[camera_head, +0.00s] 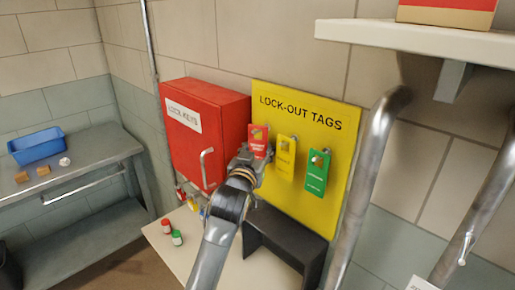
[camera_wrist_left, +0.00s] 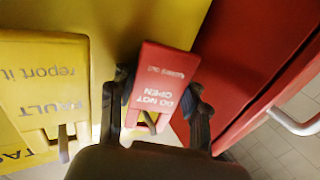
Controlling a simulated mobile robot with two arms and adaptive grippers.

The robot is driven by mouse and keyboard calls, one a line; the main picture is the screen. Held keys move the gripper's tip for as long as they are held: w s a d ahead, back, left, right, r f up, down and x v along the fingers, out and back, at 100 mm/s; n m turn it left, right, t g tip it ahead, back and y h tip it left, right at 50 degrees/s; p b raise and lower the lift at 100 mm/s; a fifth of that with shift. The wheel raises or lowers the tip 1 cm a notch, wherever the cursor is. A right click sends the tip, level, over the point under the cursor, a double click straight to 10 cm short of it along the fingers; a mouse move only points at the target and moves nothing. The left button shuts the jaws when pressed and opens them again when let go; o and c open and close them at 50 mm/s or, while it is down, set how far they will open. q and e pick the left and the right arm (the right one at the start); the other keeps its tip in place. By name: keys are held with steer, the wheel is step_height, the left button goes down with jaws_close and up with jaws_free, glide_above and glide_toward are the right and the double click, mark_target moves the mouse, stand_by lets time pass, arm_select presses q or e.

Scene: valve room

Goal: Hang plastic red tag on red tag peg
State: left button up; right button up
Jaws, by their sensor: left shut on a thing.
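The red tag (camera_head: 258,139) is upright against the yellow lock-out tags board (camera_head: 262,92), left of the yellow tag (camera_head: 285,157) and green tag (camera_head: 317,172). My left gripper (camera_head: 248,157) is shut on the red tag from the front. In the left wrist view its fingers (camera_wrist_left: 158,112) are on both sides of the red tag (camera_wrist_left: 163,75), which reads "DO NOT OPEN" upside down. A grey peg (camera_wrist_left: 149,122) shows in the tag's opening; how far it passes through is unclear. My right gripper is out of view.
The red lock keys box (camera_head: 205,130) is just left of the board. A black stand (camera_head: 283,240) is below on the bench. A shelf (camera_head: 420,42) and grey pipes (camera_head: 365,180) are at right. A blue bin (camera_head: 36,146) is on the left table.

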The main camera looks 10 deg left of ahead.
arm_select(q)
steer(key=shift+f, duration=0.1)
steer(key=o, duration=1.4)
steer(key=shift+w, duration=0.1)
